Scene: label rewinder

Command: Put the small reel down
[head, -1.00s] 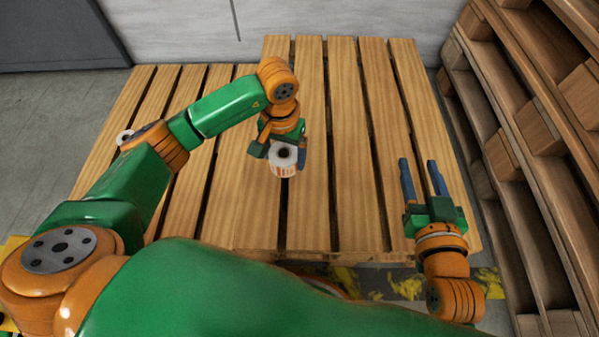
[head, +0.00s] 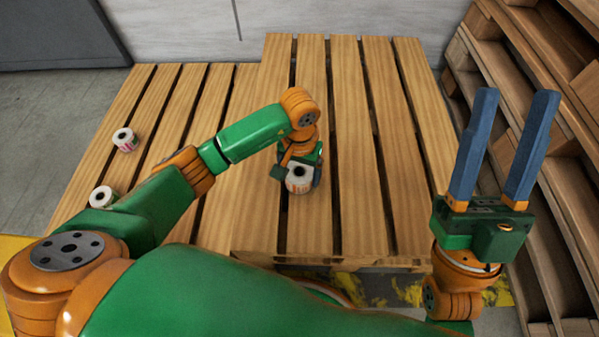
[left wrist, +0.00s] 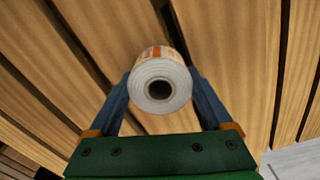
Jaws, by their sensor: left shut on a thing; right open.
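The small reel (head: 299,180) is a white roll with a dark core hole and an orange-marked label on its side. My left gripper (head: 298,176) is shut on it, over the middle of the raised pallet (head: 345,130). In the left wrist view the reel (left wrist: 159,86) sits between the two blue fingers of my left gripper (left wrist: 162,95), its round end facing the camera. Whether the reel touches the slats or hangs just above them I cannot tell. My right gripper (head: 506,150) is open and empty, raised at the right beyond the pallet's edge.
Two other reels lie on the lower slatted pallet (head: 165,90) at left: one farther back (head: 125,140), one nearer (head: 102,197) beside my left arm. Stacked pallets (head: 560,110) stand at the right. Slats around the held reel are clear.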

